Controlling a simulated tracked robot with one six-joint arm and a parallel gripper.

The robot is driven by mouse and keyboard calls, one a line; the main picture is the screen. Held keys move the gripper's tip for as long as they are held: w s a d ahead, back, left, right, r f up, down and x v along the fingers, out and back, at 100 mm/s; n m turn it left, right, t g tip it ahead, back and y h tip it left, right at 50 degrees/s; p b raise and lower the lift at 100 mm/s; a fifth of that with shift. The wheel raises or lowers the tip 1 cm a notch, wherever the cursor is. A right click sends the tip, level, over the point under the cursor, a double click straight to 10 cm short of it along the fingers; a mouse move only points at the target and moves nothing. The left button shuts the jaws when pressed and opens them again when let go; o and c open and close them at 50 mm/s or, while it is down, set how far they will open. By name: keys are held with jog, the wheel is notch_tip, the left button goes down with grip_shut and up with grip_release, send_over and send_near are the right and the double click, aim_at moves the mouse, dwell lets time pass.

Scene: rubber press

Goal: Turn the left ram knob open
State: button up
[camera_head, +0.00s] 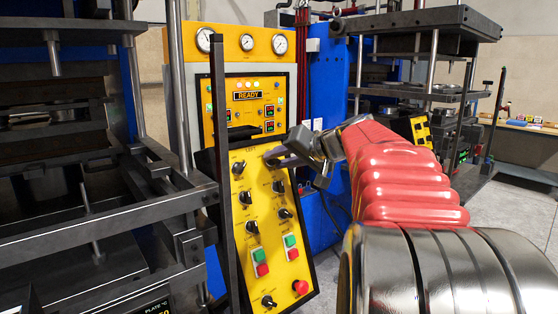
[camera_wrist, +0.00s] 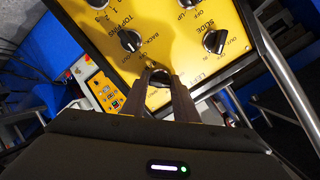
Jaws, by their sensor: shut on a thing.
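My gripper (camera_head: 275,158) comes in from the right at the top right of the sloping yellow control panel (camera_head: 262,235), just below the "LEFT" heading. In the wrist view its two dark fingers (camera_wrist: 160,86) are shut on a black knob (camera_wrist: 160,77), one on each side. The fingers hide much of this knob and its lettering, so I cannot read whether it is the ram knob or how it is set.
Lower on the panel are more black knobs (camera_head: 278,187), green and red buttons and a red stop button (camera_head: 300,287). A dark upright bar (camera_head: 222,180) runs along the panel's left side. The "READY" display (camera_head: 246,96) is above. A press (camera_head: 60,130) fills the left.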

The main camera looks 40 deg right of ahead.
jog(key=shift+f, duration=0.35)
jog(key=o, duration=1.1)
jog(key=shift+r, duration=0.25)
jog(key=shift+c, duration=0.2)
jog(key=v, duration=1.4)
jog(key=shift+w, duration=0.15)
